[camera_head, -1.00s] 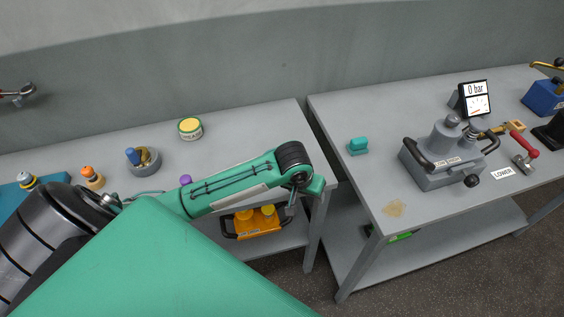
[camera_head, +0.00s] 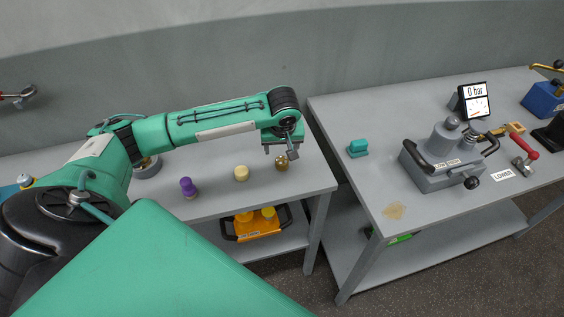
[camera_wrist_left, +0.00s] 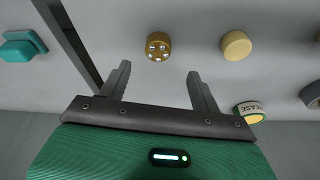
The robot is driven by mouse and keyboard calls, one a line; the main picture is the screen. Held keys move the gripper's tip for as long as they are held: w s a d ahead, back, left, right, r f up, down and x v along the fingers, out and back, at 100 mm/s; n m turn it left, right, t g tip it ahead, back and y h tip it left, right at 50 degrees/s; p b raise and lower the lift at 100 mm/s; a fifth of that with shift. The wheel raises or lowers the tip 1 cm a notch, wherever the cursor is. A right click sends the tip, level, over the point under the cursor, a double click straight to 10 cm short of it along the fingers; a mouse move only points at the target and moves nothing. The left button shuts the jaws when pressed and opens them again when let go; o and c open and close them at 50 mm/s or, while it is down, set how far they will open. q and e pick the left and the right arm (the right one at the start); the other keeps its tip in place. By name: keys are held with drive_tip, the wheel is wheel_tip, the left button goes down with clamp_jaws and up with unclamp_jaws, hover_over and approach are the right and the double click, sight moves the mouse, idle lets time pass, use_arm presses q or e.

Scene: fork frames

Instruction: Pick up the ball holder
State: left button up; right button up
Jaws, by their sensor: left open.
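The ball holder seems to be the small brass-brown round piece (camera_head: 282,163) near the right end of the left table. In the left wrist view the ball holder (camera_wrist_left: 158,46) shows a round top with several pale, shiny spots. My left gripper (camera_head: 291,153) hangs just above and beside it. In the left wrist view my left gripper (camera_wrist_left: 159,70) is open and empty, its fingers pointing toward the ball holder, which lies beyond the fingertips and roughly between them. My right gripper is not in view.
A cream knob (camera_head: 241,174) and a purple knob (camera_head: 188,187) stand left of it. A grease tin (camera_wrist_left: 249,111) shows in the wrist view. A gap separates the left table from the right table (camera_head: 440,225), which bears a teal block (camera_head: 358,148) and a grey pump (camera_head: 440,160).

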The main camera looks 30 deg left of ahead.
sight(282, 160)
use_arm(q)
drive_tip(key=x, duration=0.2)
drive_tip(key=shift+w+a+f, duration=0.1)
drive_tip(key=shift+f, duration=0.3)
drive_tip(key=p+x, duration=0.1)
drive_tip(key=x, duration=0.3)
drive_tip(key=shift+w+p, duration=0.15)
drive_tip(key=shift+p, duration=0.25)
drive_tip(key=shift+w+f, duration=0.1)
drive_tip(key=shift+f, duration=0.45)
drive_tip(key=c, duration=1.2)
drive_tip(key=shift+r, duration=0.15)
